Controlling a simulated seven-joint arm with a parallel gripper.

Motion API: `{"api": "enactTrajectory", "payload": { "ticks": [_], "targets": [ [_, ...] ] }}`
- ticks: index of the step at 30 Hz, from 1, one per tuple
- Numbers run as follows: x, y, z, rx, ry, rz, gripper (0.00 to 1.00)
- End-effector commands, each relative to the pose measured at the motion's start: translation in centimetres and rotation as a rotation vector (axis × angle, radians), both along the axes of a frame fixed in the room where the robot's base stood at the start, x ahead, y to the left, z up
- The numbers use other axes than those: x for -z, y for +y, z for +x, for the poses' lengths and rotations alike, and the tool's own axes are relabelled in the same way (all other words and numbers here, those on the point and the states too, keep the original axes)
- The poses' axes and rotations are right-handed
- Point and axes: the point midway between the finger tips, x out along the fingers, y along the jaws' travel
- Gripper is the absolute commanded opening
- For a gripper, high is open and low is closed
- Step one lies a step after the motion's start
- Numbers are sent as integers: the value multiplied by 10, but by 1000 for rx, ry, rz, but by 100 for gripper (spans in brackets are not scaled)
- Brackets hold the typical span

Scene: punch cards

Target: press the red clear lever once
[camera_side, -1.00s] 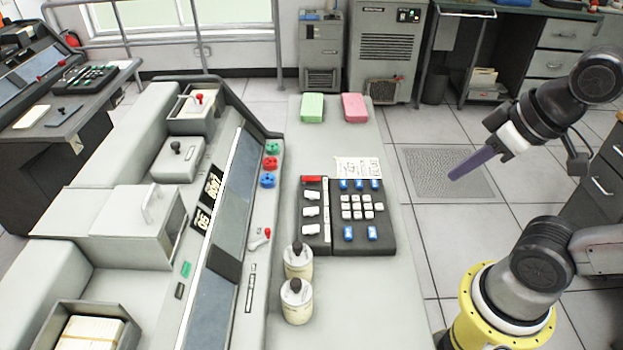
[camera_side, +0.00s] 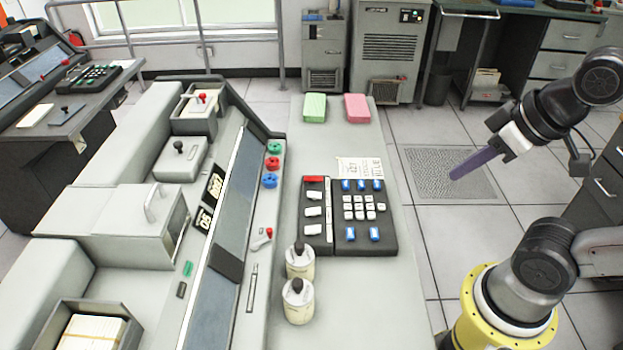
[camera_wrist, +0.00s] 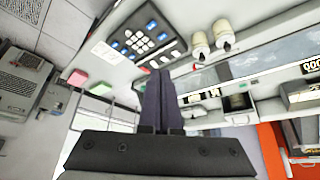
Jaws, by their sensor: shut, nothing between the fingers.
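A small lever with a red tip (camera_side: 268,232) stands on the sloped console, left of the keypad and behind two pale jars. A small red tip just beyond my fingertips in the wrist view (camera_wrist: 195,67) looks like the same lever. My gripper (camera_side: 455,176) is shut and empty, with long dark purple fingers. It hangs in the air well right of the keypad and the lever, touching nothing. In the wrist view my gripper (camera_wrist: 158,76) shows its fingers together. A second red-knobbed lever (camera_side: 202,97) sits on a grey box at the back of the console.
A black keypad (camera_side: 361,208) with white, blue and red keys lies on the desk. Two knobbed jars (camera_side: 299,303) stand near the lever. Green (camera_side: 314,106) and pink (camera_side: 357,108) blocks lie at the desk's far end. Green, red and blue knobs (camera_side: 272,163) line the console edge.

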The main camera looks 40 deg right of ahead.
Motion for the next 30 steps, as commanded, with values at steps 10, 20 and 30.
{"api": "enactTrajectory", "payload": {
  "ticks": [10, 20, 30],
  "targets": [
    [-68, 30, 83, 14, -316, 185, 0],
    [-110, 33, 217, 201, -505, 392, 0],
    [-65, 6, 333, 473, -541, 462, 0]
  ]
}}
